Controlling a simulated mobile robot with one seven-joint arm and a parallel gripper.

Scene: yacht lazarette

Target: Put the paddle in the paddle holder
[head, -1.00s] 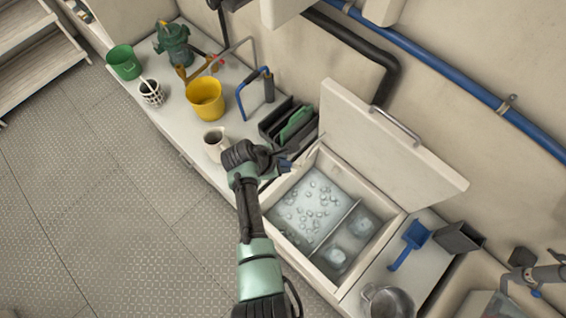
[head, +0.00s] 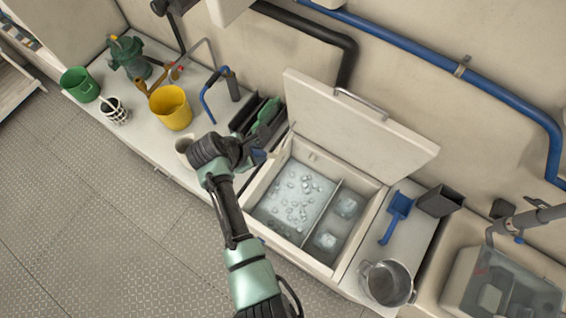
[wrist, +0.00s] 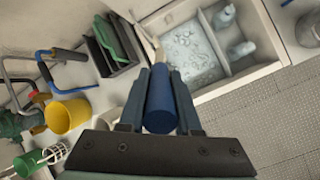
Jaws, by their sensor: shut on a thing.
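My gripper (head: 248,152) is shut on a blue cylindrical handle (wrist: 160,104), which I take to be the paddle's. The handle sits upright in the wrist view between the two dark fingers; the rest of the paddle is not clearly visible.
An open ice box (head: 345,262) with its raised lid (head: 362,125) lies right of my gripper. A blue scoop (head: 397,210), dark box (head: 440,199) and steel pot (head: 388,283) are right.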

